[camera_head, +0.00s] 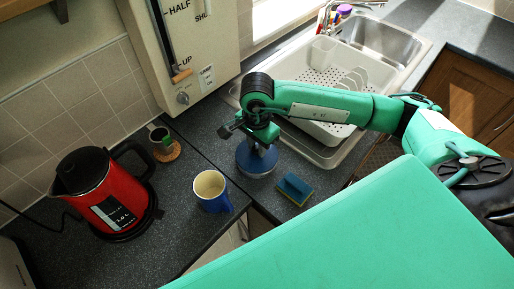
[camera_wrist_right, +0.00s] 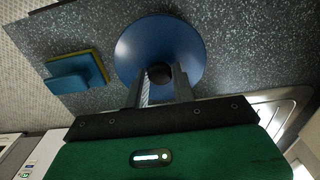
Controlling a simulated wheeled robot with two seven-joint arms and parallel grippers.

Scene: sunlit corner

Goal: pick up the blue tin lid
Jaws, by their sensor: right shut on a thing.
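The blue tin lid (camera_head: 257,161) is a round blue disc with a dark knob, at the dark worktop in front of the sink. My right gripper (camera_head: 258,141) is above the lid, and its arm hides part of it. I cannot tell whether the lid touches the worktop. My left gripper is not in view.
A blue and yellow sponge (camera_head: 295,189) lies right of the lid. A blue mug (camera_head: 211,192) and a red kettle (camera_head: 104,194) stand to the left. A small cup (camera_head: 161,140) sits on a round coaster. A drying rack (camera_head: 340,75) is behind my right arm.

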